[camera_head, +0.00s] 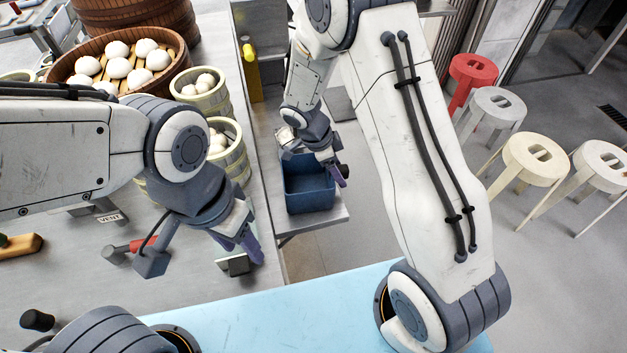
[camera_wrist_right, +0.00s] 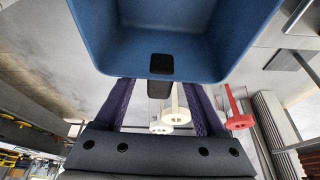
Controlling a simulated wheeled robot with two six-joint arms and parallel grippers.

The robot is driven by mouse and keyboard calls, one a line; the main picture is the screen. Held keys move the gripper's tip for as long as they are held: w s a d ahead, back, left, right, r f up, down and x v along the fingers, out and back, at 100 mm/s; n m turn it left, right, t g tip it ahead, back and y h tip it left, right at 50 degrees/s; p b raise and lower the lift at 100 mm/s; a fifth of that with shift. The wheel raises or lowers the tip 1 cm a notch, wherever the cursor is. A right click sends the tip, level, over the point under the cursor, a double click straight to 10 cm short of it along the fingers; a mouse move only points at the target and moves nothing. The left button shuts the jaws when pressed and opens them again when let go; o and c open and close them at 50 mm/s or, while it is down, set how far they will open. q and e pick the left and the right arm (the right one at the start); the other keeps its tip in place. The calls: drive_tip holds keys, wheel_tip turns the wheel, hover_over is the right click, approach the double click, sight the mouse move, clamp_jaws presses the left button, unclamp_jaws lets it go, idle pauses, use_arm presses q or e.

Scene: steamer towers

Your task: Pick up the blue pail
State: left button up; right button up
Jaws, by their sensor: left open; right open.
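The blue pail (camera_head: 308,192) stands upright on a low grey shelf (camera_head: 325,219) beside the counter. In the right wrist view the pail (camera_wrist_right: 210,60) fills the top, its open inside showing, with a black tab (camera_wrist_right: 160,67) on its near rim. My right gripper (camera_head: 340,178) is at the pail's right side. Its purple fingers (camera_wrist_right: 157,90) are open, with the tab between them near the tips; I cannot tell whether they touch it.
Bamboo steamers with white buns (camera_head: 203,90) and a large wooden steamer (camera_head: 60,72) stand on the counter at the left. A yellow object (camera_head: 249,54) is behind the shelf. Several stools (camera_head: 534,158) stand on the floor at the right.

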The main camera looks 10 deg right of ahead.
drive_tip(key=shift+f, duration=0.1)
clamp_jaws()
idle(0.3)
drive_tip(key=shift+r, duration=0.4)
drive_tip(key=r, duration=0.1)
drive_tip(key=r+b, duration=0.1)
drive_tip(key=r, duration=0.1)
drive_tip(key=shift+s+d+r, duration=0.1)
drive_tip(key=shift+s+r, duration=0.15)
drive_tip(key=shift+r, duration=0.1)
drive_tip(key=s+d+r+b, duration=0.2)
drive_tip(key=s+r, duration=0.4)
drive_tip(key=s, duration=0.5)
drive_tip(key=shift+d+r, duration=0.3)
